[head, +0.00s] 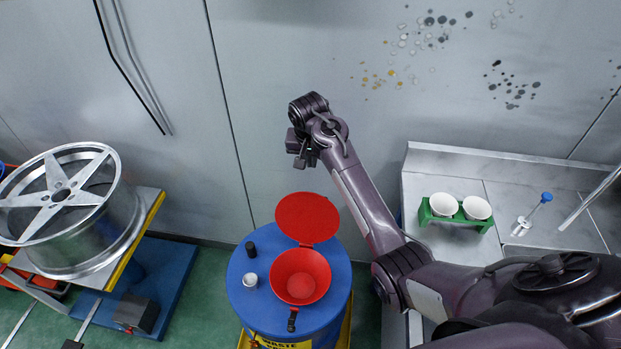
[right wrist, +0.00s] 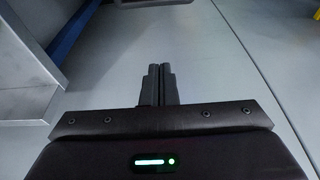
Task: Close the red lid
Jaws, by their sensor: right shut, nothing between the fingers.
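The red lid (head: 307,218) stands open and tilted up at the back of the red funnel (head: 300,276). The funnel sits on top of a blue waste drum (head: 247,300), and its round opening is uncovered. My right gripper (head: 301,162) is raised above and behind the lid, in front of the wall, apart from the lid. In the right wrist view its two fingers (right wrist: 161,84) are together with nothing between them. The lid is not in the right wrist view. My left gripper is not in view.
A black cap (head: 251,249) and a small white cup (head: 250,280) stand on the drum's left side. A wheel rim (head: 70,210) rests on a stand at left. A steel counter (head: 440,165) at right bears a green holder (head: 455,218) with two white cups.

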